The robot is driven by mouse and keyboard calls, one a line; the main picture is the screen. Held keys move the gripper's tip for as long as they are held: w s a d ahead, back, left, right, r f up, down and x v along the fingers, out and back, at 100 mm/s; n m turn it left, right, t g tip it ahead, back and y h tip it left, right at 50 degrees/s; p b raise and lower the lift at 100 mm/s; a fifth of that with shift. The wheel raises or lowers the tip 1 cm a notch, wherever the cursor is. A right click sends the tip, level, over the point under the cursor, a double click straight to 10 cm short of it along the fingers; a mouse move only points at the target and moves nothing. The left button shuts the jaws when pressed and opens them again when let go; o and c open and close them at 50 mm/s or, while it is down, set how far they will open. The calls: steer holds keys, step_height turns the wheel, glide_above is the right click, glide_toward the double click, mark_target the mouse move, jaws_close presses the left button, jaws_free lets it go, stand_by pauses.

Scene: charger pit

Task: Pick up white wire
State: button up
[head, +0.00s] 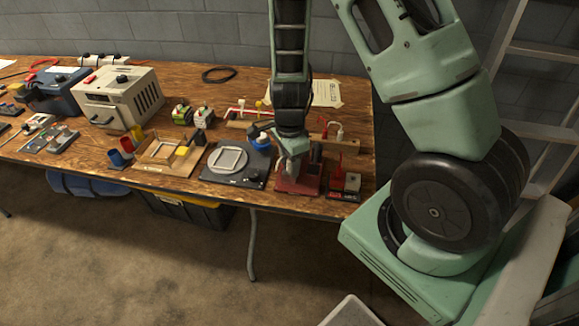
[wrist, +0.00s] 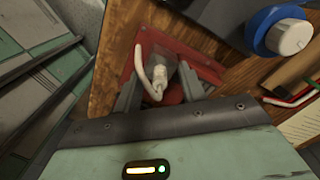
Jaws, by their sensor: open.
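The white wire (wrist: 141,68) shows in the wrist view as a short curved lead with a pale plug. It stands at a red base (wrist: 207,70) on the wooden table. My gripper (wrist: 158,84) is open, with its two grey fingers on either side of the plug and wire. I cannot tell whether a finger touches it. In the head view my gripper (head: 292,160) is low over the red base (head: 298,186) near the table's front edge, and it largely hides the wire there.
A wooden rack (head: 330,142) with red and white leads is behind right. A small red-and-black box (head: 346,186) sits right. A ladder (head: 520,60) leans beyond the table.

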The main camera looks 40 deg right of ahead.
steer(key=shift+c, duration=0.3)
jaws_close()
